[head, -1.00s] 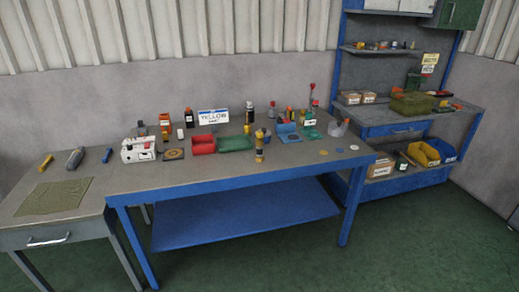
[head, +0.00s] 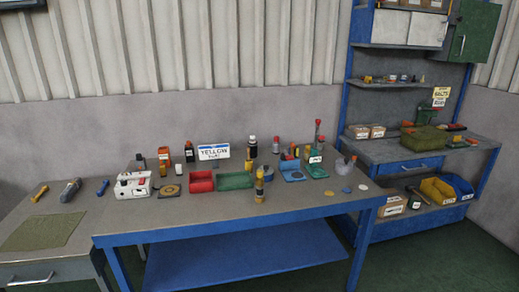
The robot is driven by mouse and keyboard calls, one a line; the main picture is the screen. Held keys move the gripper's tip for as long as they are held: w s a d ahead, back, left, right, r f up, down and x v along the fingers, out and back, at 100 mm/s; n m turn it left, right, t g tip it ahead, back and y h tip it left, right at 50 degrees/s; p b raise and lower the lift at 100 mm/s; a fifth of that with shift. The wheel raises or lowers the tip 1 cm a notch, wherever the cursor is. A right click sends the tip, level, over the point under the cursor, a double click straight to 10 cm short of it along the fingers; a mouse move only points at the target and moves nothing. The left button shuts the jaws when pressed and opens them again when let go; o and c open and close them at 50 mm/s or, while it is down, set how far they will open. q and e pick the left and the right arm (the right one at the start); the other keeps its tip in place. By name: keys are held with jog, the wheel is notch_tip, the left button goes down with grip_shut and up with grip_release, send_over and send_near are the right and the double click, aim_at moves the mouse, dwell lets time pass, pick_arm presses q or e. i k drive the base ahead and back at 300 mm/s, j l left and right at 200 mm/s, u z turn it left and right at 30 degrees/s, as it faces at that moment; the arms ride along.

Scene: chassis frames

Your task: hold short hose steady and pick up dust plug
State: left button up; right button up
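Neither of my grippers is in view. I cannot pick out the short hose or the dust plug for certain; the things on the blue-framed workbench (head: 225,212) are small at this distance. A white block with dark and red tops (head: 133,185) stands at its left. A red tray (head: 201,182) and a green tray (head: 235,181) sit side by side in the middle. A yellow bottle-like item (head: 259,186) stands upright near the front edge. A blue holder (head: 292,173) and a green holder (head: 316,170) stand to the right.
Several flat discs (head: 333,193) lie near the right front corner. A grey side table (head: 75,225) with a green mat (head: 43,230) adjoins at left. A shelf unit (head: 420,150) stands at right. The bench's front strip is mostly clear.

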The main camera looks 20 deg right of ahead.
aim_at(260, 173)
jog(key=i+l+u, duration=0.1)
jog(key=i+l, duration=0.35)
jog(key=l, duration=0.2)
jog(key=i+l+u, duration=0.15)
jog(key=l, duration=0.2)
jog(key=i, duration=0.05)
